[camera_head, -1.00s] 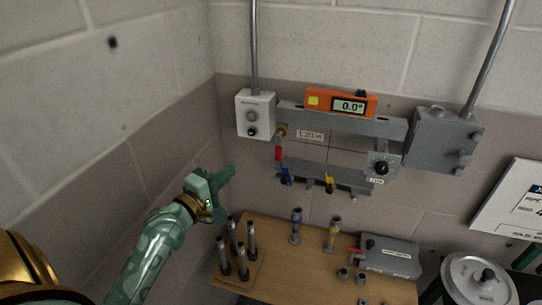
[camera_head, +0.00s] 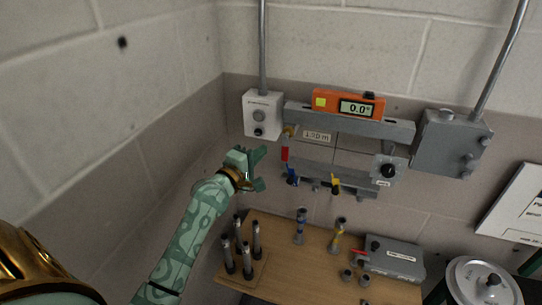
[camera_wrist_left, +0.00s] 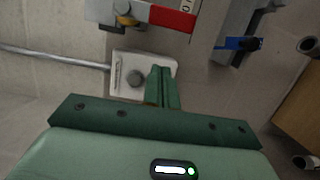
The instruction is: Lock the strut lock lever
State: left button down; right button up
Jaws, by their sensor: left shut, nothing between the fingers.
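The lever with a red handle (camera_head: 285,154) hangs down at the left end of the grey wall frame (camera_head: 350,124), below a brass-coloured pivot. In the left wrist view the red handle (camera_wrist_left: 172,19) lies sideways at the top, beside its yellow pivot knob (camera_wrist_left: 124,10). My left gripper (camera_head: 262,153) is just left of the red handle in the head view. In the left wrist view its fingers (camera_wrist_left: 162,72) are shut together and empty, with a gap between them and the handle. My right gripper is not in view.
A white switch box (camera_head: 262,115) is on the wall above my left gripper. Blue (camera_head: 292,178) and yellow (camera_head: 335,186) levers sit on the lower bar. An orange level (camera_head: 348,105) reads 0.0°. Below, a wooden table (camera_head: 290,275) holds posts and a grey box (camera_head: 395,257).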

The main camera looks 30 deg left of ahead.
aim_at(286, 147)
pick_arm(q)
jog(key=d, duration=0.3)
jog(key=shift+w+d+p, duration=0.25)
jog(key=shift+p, duration=0.05)
